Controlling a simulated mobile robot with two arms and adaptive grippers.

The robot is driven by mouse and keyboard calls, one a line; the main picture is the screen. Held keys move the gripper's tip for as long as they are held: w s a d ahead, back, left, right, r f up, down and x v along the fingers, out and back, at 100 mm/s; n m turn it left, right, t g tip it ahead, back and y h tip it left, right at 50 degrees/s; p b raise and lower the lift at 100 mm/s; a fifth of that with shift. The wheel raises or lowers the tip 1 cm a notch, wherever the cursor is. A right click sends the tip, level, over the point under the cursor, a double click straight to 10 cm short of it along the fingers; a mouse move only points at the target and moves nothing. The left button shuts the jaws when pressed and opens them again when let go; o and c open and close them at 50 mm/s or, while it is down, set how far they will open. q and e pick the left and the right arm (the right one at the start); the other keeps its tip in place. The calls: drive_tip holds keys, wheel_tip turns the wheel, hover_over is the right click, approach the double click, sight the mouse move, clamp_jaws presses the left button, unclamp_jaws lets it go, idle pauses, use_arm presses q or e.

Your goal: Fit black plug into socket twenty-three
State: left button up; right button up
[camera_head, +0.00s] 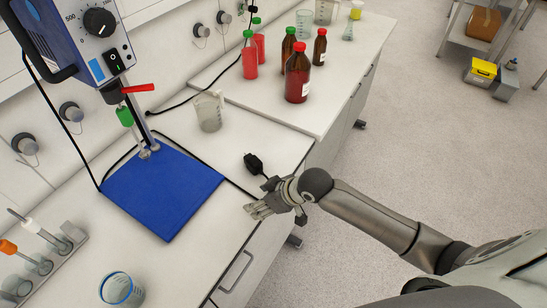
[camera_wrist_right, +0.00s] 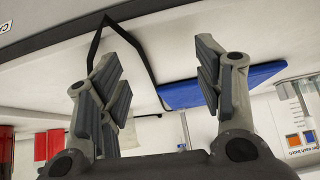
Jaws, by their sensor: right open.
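The black plug (camera_head: 253,163) lies on the white bench near its front edge, with its cable attached. My right gripper (camera_head: 262,203) is just below and right of the plug in the head view, its fingers pointing left over the bench edge. In the right wrist view the fingers of the right gripper (camera_wrist_right: 160,80) are apart, with nothing between them. The plug cannot be made out there. My left gripper is out of view.
A stirrer with a blue base plate (camera_head: 163,194) stands left of the plug. A glass beaker (camera_head: 209,111) stands behind it. Red bottles (camera_head: 298,73) are on the farther bench. A tube rack (camera_head: 40,262) and blue-rimmed beaker (camera_head: 121,289) are at the lower left.

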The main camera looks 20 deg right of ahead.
drive_tip(key=t, duration=0.1)
approach(260, 164)
drive_tip(key=shift+x, duration=1.25)
drive_tip(key=shift+f, duration=0.2)
drive_tip(key=shift+w+f+b, duration=0.2)
drive_tip(key=shift+f+b, duration=0.1)
drive_tip(key=shift+b, duration=0.2)
drive_tip(key=b+x, duration=0.5)
drive_tip(key=x, duration=0.1)
drive_tip(key=shift+w+a, duration=0.1)
drive_tip(key=shift+a, duration=0.1)
drive_tip(key=shift+b+x, duration=0.5)
drive_tip(key=shift+x, duration=0.35)
drive_tip(key=shift+r, duration=0.1)
drive_tip(key=shift+c, duration=0.2)
